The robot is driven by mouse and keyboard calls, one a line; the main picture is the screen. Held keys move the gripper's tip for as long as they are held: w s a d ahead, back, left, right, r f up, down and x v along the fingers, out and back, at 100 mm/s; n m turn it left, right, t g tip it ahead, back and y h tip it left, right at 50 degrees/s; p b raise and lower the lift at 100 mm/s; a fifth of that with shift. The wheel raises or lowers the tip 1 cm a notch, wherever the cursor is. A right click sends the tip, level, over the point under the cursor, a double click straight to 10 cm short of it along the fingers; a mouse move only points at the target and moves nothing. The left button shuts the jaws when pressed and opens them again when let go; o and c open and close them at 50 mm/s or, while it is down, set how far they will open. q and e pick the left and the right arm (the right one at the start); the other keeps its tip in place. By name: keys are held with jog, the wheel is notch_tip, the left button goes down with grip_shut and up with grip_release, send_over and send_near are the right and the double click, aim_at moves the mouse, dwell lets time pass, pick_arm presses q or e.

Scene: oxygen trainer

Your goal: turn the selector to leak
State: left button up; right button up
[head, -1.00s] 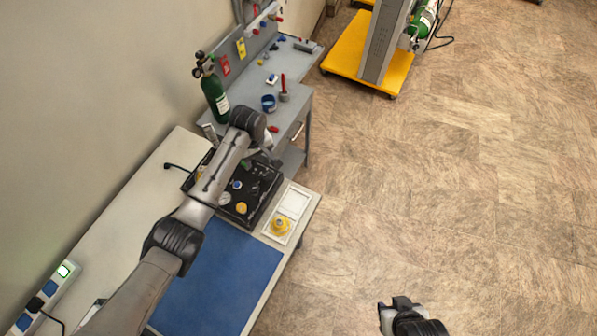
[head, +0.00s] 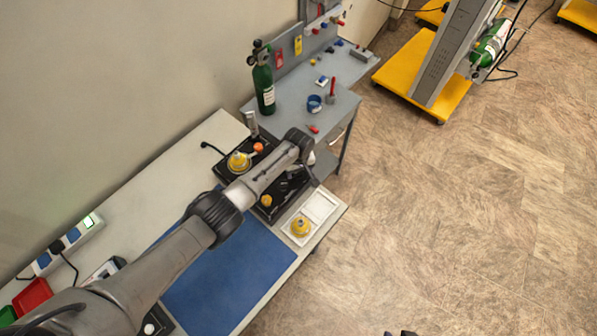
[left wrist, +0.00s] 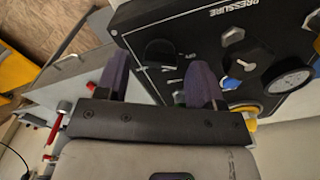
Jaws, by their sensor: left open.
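The black trainer panel (head: 226,172) lies on the bench, partly hidden by my left arm in the head view. In the left wrist view the panel (left wrist: 190,20) carries the word PRESSURE, a black knob (left wrist: 160,50), a blue knob with a white pointer (left wrist: 235,73) and a round white gauge (left wrist: 290,81). I cannot read a selector label or a leak mark. My left gripper (left wrist: 160,64) is open, with its purple fingers on either side of the black knob in the picture; contact cannot be told. Only a sliver of my right gripper (head: 401,333) shows at the bottom edge.
A white tray (head: 322,205) with a yellow fitting (head: 300,226) sits beside the panel. A blue mat (head: 235,268) covers the near bench.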

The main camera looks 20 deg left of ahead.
pick_arm(q)
jog(key=shift+f, duration=0.5)
jog(key=c, duration=0.9)
